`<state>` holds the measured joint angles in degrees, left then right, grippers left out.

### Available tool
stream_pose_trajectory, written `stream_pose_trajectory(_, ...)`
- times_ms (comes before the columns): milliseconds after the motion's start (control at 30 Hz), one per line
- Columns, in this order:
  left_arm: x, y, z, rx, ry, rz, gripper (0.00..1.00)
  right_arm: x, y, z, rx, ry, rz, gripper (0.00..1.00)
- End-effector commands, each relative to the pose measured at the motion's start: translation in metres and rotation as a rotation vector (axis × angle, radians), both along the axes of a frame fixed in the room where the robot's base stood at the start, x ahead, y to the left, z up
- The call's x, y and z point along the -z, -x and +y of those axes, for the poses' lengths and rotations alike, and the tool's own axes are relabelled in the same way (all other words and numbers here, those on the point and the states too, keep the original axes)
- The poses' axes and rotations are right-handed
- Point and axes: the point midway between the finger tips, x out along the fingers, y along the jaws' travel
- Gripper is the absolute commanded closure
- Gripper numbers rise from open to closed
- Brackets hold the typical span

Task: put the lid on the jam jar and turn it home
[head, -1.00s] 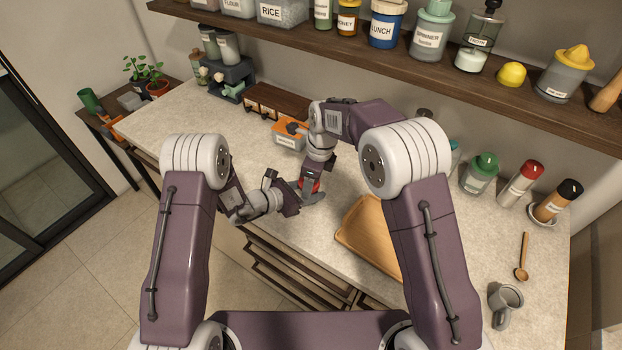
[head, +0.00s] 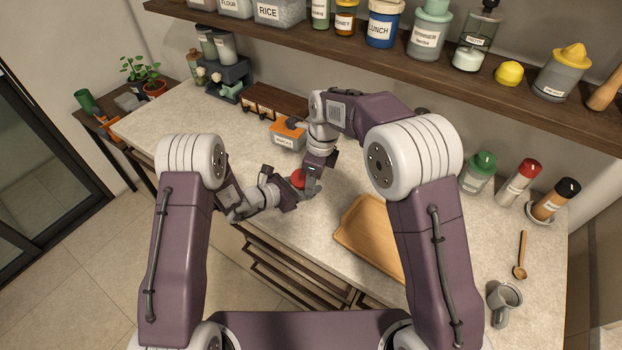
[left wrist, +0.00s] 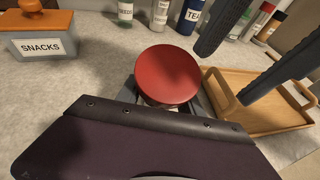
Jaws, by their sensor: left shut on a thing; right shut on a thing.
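The round red lid (left wrist: 168,75) is in the middle of the left wrist view, its top facing the camera. In the head view the lid (head: 298,179) is between my two grippers. The jam jar is mostly hidden under the lid, so I cannot tell how the lid sits on it. My left gripper (head: 292,192) is shut on the jar, low and left of the lid. My right gripper (head: 309,187) comes down from above, at the lid's right. In the left wrist view its two dark fingers (left wrist: 225,77) reach to the lid's right side; their contact is unclear.
A wooden tray (head: 350,240) lies on the counter (head: 230,135), right of my grippers. An orange-lidded snacks box (head: 288,140) stands behind them. Several bottles, a wooden spoon (head: 521,255) and a grey mug (head: 503,303) are at the right. A loaded shelf (head: 390,52) hangs above.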

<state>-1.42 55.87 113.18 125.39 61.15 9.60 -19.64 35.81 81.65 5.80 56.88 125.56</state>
Motion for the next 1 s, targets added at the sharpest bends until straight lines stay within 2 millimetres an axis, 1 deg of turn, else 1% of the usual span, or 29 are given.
stream_pose_trajectory(167, 0.0, 0.001, -0.002, 0.007, 0.0, 0.0, 1.0, -0.001, 0.0, 0.001, -0.001, -0.002, -0.002, 0.85)
stream_pose_trajectory(267, 0.001, 0.002, -0.002, 0.008, -0.002, 0.0, 1.0, -0.002, -0.002, 0.0, -0.032, 0.01, -0.008, 0.6)
stream_pose_trajectory(300, 0.001, 0.002, -0.003, 0.009, -0.002, 0.001, 1.0, -0.002, -0.004, 0.0, -0.088, 0.03, -0.013, 0.49)
stream_pose_trajectory(367, 0.001, 0.002, -0.003, 0.01, -0.002, 0.001, 1.0, -0.003, -0.009, -0.001, -0.23, 0.083, -0.024, 0.32)
stream_pose_trajectory(400, 0.001, 0.003, -0.003, 0.01, -0.003, 0.002, 1.0, -0.009, -0.011, 0.011, -0.332, 0.125, -0.033, 0.28)
stream_pose_trajectory(500, 0.002, 0.003, -0.003, 0.011, -0.002, 0.002, 1.0, -0.024, -0.015, 0.031, -0.573, 0.246, -0.048, 0.28)
stream_pose_trajectory(600, 0.002, 0.003, -0.003, 0.011, -0.003, 0.003, 1.0, -0.038, -0.017, 0.046, -0.749, 0.352, -0.055, 0.28)
stream_pose_trajectory(700, 0.002, 0.003, -0.003, 0.012, -0.003, 0.002, 1.0, -0.049, -0.017, 0.054, -0.85, 0.42, -0.058, 0.28)
stream_pose_trajectory(800, 0.002, 0.003, -0.003, 0.012, -0.003, 0.002, 1.0, -0.054, -0.017, 0.056, -0.886, 0.448, -0.056, 0.28)
stream_pose_trajectory(1000, 0.002, 0.003, -0.003, 0.012, -0.003, 0.002, 1.0, -0.054, -0.017, 0.056, -0.887, 0.448, -0.055, 0.28)
